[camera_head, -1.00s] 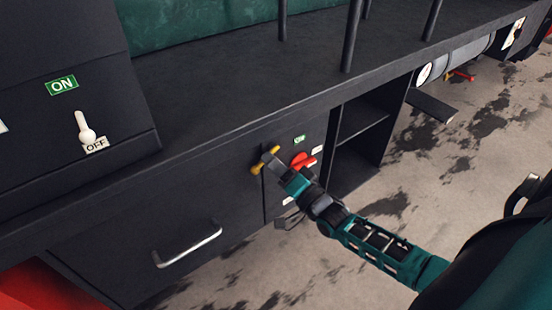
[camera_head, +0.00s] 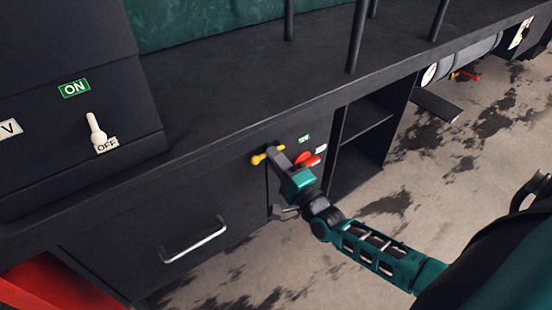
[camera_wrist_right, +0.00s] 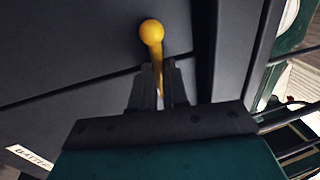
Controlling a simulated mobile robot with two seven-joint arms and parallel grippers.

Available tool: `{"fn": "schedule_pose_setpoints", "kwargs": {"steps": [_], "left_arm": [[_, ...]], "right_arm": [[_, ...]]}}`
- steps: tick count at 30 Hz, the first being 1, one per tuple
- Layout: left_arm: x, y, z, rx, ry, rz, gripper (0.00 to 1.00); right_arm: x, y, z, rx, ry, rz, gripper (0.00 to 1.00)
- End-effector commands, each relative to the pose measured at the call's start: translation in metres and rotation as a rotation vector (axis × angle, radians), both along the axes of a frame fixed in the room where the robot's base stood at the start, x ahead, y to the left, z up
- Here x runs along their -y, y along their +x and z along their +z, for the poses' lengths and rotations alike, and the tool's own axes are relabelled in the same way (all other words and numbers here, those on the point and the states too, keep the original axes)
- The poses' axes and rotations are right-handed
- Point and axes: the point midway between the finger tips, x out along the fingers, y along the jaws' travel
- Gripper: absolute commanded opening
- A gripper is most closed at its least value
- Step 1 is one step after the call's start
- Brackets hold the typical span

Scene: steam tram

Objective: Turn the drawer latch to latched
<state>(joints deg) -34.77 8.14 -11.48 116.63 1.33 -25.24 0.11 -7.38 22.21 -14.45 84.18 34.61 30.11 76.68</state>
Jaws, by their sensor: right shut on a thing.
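The yellow drawer latch (camera_head: 259,158) sits at the right edge of the dark drawer front (camera_head: 170,215), which has a metal bar handle (camera_head: 194,240). In the head view the latch lies near level, its knob end to the left. My right gripper (camera_head: 275,154) is shut on the latch, and its fingers hide part of it. In the right wrist view the round knob of the latch (camera_wrist_right: 152,32) sticks out beyond the fingertips (camera_wrist_right: 159,80), with its stem between them. My left gripper is not in view.
Just right of my gripper is a red rotary handle (camera_head: 306,159) under a small green label (camera_head: 305,138). An open shelf (camera_head: 362,130) stands further right. A white toggle switch (camera_head: 95,130) marked ON and OFF is at the left.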

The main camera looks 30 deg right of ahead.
Motion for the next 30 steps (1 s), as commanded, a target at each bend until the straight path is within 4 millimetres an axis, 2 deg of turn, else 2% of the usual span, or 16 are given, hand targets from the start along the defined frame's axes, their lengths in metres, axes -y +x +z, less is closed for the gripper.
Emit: {"fn": "schedule_pose_setpoints", "kwargs": {"steps": [11,12,19,26,30], "left_arm": [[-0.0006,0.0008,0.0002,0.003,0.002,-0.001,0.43],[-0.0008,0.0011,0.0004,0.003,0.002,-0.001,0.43],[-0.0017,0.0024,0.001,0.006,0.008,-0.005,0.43],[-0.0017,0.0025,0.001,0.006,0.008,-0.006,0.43],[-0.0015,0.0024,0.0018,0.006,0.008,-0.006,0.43]], "right_arm": [[0.0,0.0001,0.0007,0.001,0.013,0.0,0.0],[0.0,0.0001,0.0007,0.001,0.013,0.0,0.17],[0.0,0.0001,0.0006,0.0,0.01,0.0,0.39],[0.0,-0.0003,0.0004,0.0,0.008,0.0,0.4],[0.0008,-0.0089,-0.0021,-0.003,0.007,0.0,0.4]]}}
